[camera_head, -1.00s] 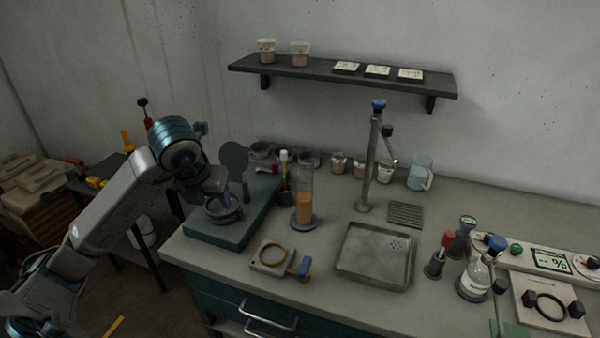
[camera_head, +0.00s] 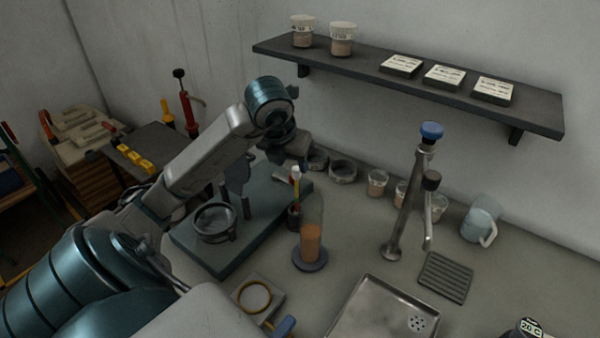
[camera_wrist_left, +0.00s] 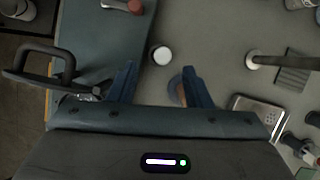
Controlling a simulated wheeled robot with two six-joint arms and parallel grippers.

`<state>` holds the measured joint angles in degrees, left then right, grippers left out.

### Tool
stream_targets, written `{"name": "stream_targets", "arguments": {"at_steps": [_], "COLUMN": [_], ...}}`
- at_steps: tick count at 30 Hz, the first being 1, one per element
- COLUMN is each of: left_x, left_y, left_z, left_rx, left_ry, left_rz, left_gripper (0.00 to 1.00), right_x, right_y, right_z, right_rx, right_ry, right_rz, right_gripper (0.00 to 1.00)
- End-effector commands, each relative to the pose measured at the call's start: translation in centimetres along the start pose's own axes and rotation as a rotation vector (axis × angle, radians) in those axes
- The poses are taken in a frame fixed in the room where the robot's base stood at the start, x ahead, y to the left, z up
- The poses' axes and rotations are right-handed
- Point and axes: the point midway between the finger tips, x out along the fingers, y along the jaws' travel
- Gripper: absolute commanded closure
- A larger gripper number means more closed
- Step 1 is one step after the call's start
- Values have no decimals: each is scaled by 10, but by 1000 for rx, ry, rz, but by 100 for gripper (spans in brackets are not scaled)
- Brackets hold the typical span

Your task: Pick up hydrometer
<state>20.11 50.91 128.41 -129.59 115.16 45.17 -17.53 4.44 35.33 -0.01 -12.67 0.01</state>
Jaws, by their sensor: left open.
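A clear cylinder (camera_head: 312,242) holding orange liquid stands upright on a round grey base on the bench. Behind and left of it, a slim stem with a pale top and red and yellow parts (camera_head: 296,186) rises from a dark holder (camera_head: 294,215). I cannot tell which of these is the hydrometer. My left gripper (camera_head: 299,164) is open and points down above the stem. In the left wrist view, its blue fingers (camera_wrist_left: 160,72) stand apart, with a white round top (camera_wrist_left: 162,55) just beyond the gap. A brownish part (camera_wrist_left: 177,91) is partly hidden by the right finger.
A teal stand with a round dish (camera_head: 214,222) is left of the cylinder. A metal sink (camera_head: 372,312) and tap (camera_head: 404,215) are to the right. Jars (camera_head: 377,183) line the wall below a dark shelf (camera_head: 400,85). A ring on a pale block (camera_head: 254,297) sits in front.

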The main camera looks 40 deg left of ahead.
Motion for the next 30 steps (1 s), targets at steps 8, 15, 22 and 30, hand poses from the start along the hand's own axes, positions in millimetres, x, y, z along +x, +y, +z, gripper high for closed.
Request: {"name": "stream_targets", "arguments": {"at_steps": [8, 15, 22, 30], "left_x": [36, 66, 81, 81], "left_y": [-1, -3, -2, -2], "left_z": [-1, 1, 1, 1], "left_rx": [0, -1, 1, 1], "left_ry": [1, 5, 1, 0], "left_rz": [-1, -1, 0, 0], "left_gripper": [55, 55, 55, 80], "right_x": [26, 32, 29, 30], "right_y": [1, 1, 2, 2], "right_z": [-1, -7, -7, -6], "right_rx": [-1, -1, -1, -1], "right_ry": [4, 13, 13, 12], "right_rz": [3, 4, 4, 4], "right_gripper": [64, 64, 64, 64]}}
